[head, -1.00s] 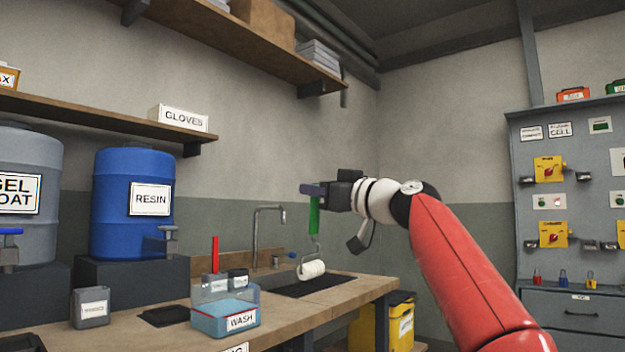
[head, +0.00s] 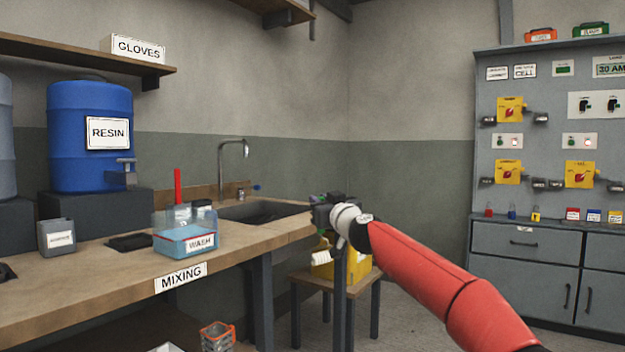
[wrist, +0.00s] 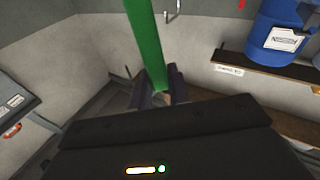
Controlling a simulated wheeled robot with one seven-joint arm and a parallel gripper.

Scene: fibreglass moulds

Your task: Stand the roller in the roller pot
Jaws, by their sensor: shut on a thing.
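My gripper (head: 318,203) is shut on the green handle of the roller and holds it in the air past the right end of the mixing bench. In the head view the roller's white sleeve (head: 321,258) hangs below my gripper, in front of a yellow container. In the wrist view the green handle (wrist: 145,45) stands between the fingers of my gripper (wrist: 158,92), and the sleeve is out of sight. No label marks a roller pot. A grey pot with an unreadable label (head: 57,238) stands on the bench, and an orange-rimmed container (head: 217,336) is low in front.
The wooden bench (head: 100,275) carries a blue WASH tub (head: 182,243), a sink (head: 262,211) with a tap, and a blue RESIN drum (head: 90,135) on a block. The yellow container (head: 358,266) stands on a small table (head: 312,281). A grey cabinet (head: 525,243) stands right.

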